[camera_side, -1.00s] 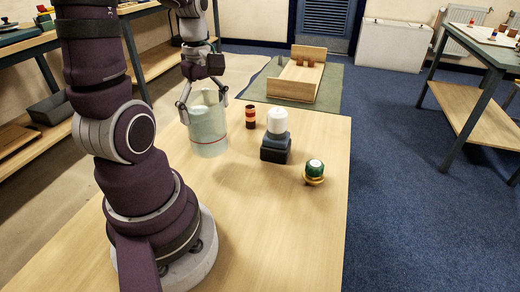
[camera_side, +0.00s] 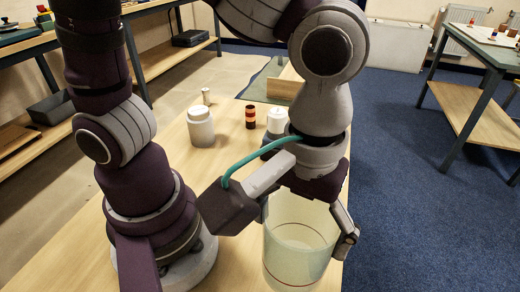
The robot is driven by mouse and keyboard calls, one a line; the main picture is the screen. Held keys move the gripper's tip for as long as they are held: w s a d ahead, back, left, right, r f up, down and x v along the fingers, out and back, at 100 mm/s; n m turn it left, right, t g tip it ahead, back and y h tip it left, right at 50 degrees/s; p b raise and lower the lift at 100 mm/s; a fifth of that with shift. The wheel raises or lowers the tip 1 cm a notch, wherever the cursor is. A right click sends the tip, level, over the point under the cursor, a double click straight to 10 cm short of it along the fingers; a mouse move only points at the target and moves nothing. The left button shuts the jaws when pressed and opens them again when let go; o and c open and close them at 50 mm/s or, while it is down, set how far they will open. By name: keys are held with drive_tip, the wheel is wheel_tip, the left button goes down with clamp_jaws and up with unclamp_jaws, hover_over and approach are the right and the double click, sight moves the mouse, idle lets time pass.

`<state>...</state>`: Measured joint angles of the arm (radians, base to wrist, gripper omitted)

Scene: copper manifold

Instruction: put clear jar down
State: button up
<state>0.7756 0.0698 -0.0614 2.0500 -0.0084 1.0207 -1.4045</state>
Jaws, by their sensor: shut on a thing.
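The clear jar (camera_side: 300,262) is a pale, see-through cylinder with a thin red ring low around it. It is upright at the front right in the side view, close to the camera. My gripper (camera_side: 304,228) comes down from above and is shut on the jar, with a finger on either side of its upper part.
A grey-white lidded jar (camera_side: 201,130), a small pale piece (camera_side: 206,96), a red-and-black striped cylinder (camera_side: 250,118) and a white-topped stack (camera_side: 276,122) stand farther back. The table's right edge is close to the clear jar. My arm hides part of the table.

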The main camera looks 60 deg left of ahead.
sight(289, 276)
drive_tip(key=shift+m, duration=0.3)
drive_tip(key=f, duration=0.5)
drive_tip(key=s+d+f, duration=0.1)
drive_tip(key=f, duration=0.2)
drive_tip(key=shift+f, duration=0.2)
drive_tip(key=o, duration=1)
drive_tip(key=shift+r, duration=0.15)
wheel_tip(289, 276, up, 12)
drive_tip(key=w+a+r+m+t, duration=0.1)
drive_tip(key=w+a+m+t, duration=0.2)
drive_tip(key=a, duration=1.3)
drive_tip(key=m+t, duration=0.2)
drive_tip(key=m, duration=0.1)
drive_tip(key=shift+w+a+r+t, duration=0.2)
drive_tip(key=shift+a+r+t, duration=0.05)
drive_tip(key=shift+r+t, duration=0.1)
